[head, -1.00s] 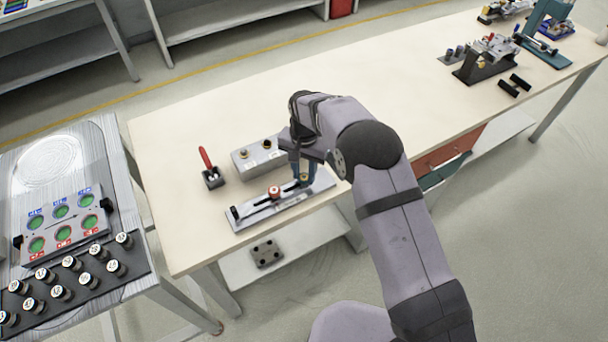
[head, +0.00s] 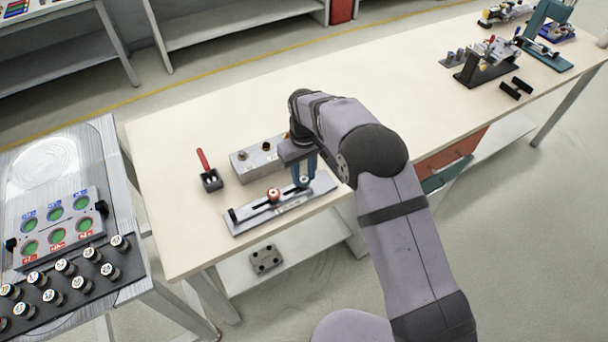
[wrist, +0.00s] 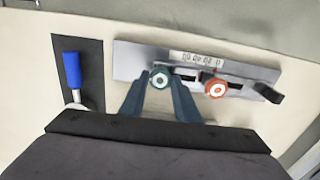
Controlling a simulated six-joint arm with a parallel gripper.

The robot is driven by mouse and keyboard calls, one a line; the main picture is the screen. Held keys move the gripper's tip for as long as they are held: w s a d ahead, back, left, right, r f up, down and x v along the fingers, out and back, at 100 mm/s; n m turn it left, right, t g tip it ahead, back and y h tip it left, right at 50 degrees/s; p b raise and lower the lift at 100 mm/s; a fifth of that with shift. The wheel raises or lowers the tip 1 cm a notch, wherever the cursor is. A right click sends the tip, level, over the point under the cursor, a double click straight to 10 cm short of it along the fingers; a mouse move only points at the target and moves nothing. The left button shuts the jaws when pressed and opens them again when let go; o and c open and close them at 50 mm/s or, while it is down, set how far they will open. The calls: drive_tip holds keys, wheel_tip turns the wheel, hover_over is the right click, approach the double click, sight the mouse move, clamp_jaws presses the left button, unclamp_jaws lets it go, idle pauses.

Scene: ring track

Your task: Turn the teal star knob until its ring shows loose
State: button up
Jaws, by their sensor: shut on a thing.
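The teal star knob (wrist: 160,80) stands on a metal slotted track plate (wrist: 130,61), and a pale ring shows around its centre in the wrist view. My gripper (wrist: 161,86) is shut on this knob, one blue finger on each side. In the head view my gripper (head: 304,179) points down onto the right part of the track plate (head: 245,225), and the knob's top (head: 304,181) shows small and pale between the fingers. A red star knob (wrist: 215,89) sits on the same plate, apart from the fingers; it also shows in the head view (head: 273,195).
A grey block (head: 245,167) with brass pieces stands behind the plate. A blue-handled tool (wrist: 72,70) lies on a dark pad in the wrist view.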

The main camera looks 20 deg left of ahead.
sight(304, 180)
drive_tip(key=n, duration=0.6)
drive_tip(key=shift+s+d+f+n, duration=0.15)
drive_tip(key=shift+s+f+n, duration=0.05)
drive_tip(key=shift+f+n, duration=0.2)
idle(0.3)
drive_tip(key=o, duration=1.1)
drive_tip(key=shift+w, duration=0.1)
drive_tip(key=shift+c, duration=0.2)
drive_tip(key=shift+r, duration=0.15)
drive_tip(key=shift+r, duration=0.1)
drive_tip(key=shift+w+r+b, duration=0.15)
drive_tip(key=shift+r+b, duration=1.05)
drive_tip(key=shift+r, duration=2.35)
